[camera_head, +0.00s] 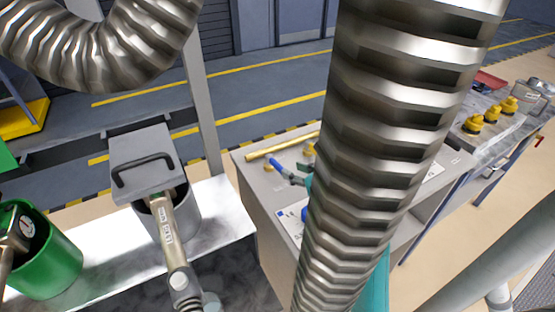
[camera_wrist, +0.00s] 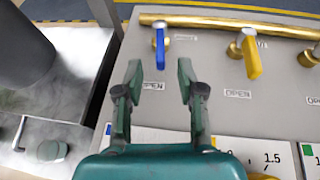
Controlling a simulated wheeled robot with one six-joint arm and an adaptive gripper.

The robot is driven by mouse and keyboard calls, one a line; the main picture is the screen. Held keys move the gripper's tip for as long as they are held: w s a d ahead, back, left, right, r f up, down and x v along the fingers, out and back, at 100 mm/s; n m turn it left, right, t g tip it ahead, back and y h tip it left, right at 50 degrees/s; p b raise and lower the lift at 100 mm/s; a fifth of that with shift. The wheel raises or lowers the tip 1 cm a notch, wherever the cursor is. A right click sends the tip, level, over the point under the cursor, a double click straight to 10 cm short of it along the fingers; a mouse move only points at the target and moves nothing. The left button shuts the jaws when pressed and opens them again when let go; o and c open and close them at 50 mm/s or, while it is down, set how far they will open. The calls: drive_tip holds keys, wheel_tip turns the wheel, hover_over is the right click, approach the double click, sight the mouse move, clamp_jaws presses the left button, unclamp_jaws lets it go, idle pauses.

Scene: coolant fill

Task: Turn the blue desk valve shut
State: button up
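The blue valve handle (camera_wrist: 160,48) sits on the brass pipe at the top of the wrist view, pointing down the picture toward an OPEN label (camera_wrist: 152,86). Another label (camera_wrist: 186,38), hard to read, lies to its right. My gripper (camera_wrist: 159,67) is open and empty, with its two green fingers on either side of the line of the handle. The handle's tip shows between the fingertips; I cannot tell how far below them it lies. In the head view the blue handle (camera_head: 283,173) shows on the desk, and a corrugated hose hides most of my gripper.
A yellow valve handle (camera_wrist: 250,56) stands to the right on the same brass pipe (camera_wrist: 225,25). The grey desk (camera_head: 262,185) also bears printed cards. A grey lidded container (camera_head: 145,165) and a green bucket (camera_head: 50,262) stand left. The corrugated hose (camera_head: 395,120) crosses the head view.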

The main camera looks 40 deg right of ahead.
sight(278, 164)
drive_tip(key=x, duration=0.9)
clamp_jaws()
